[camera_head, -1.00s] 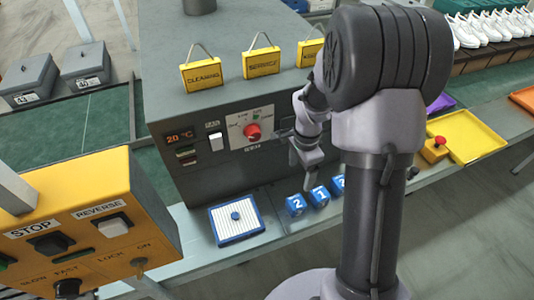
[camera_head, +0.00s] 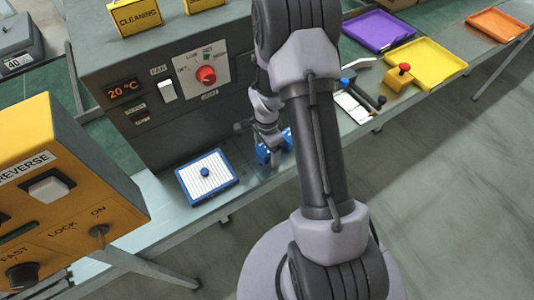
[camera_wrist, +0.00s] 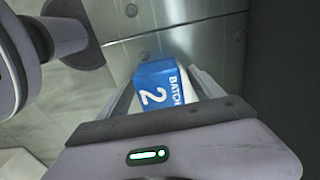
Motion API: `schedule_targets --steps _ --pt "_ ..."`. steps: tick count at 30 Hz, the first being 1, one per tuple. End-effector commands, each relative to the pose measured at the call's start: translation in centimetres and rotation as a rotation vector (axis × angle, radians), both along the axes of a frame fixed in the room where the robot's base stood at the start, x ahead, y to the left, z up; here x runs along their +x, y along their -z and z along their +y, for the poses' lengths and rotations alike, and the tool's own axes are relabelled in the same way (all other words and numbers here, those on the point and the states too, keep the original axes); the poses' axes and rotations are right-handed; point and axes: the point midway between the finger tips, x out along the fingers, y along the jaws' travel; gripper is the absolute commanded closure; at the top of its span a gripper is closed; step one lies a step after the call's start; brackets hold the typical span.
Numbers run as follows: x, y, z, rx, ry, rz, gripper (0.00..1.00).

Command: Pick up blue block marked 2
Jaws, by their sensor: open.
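The blue block marked 2 (camera_wrist: 158,84) shows in the wrist view, with "BATCH" and a white 2 on its blue face. It lies between the two open fingers of my gripper (camera_wrist: 160,78), with a narrow space visible on each side. Whether either finger touches it is unclear. In the head view my gripper (camera_head: 269,143) is low over the blue blocks at the bench's front edge. It partly hides them; a blue block (camera_head: 262,154) shows at its left and another (camera_head: 288,139) at its right. Their numbers cannot be read there.
A blue-framed tray with a white ribbed pad (camera_head: 207,178) lies left of the blocks. The grey machine (camera_head: 140,75) with its red knob (camera_head: 206,75) rises behind. Yellow (camera_head: 427,62) and purple (camera_head: 380,30) trays lie to the right. A yellow control box (camera_head: 60,170) stands front left.

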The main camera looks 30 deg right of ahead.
Motion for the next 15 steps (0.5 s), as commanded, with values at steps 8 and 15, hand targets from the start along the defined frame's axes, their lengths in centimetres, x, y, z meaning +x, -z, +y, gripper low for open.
schedule_targets --steps 8,15 --pt "0.03 -0.28 -0.02 0.0 0.0 -0.001 0.55" --pt "0.04 -0.29 -0.02 0.0 0.0 -0.001 0.95"
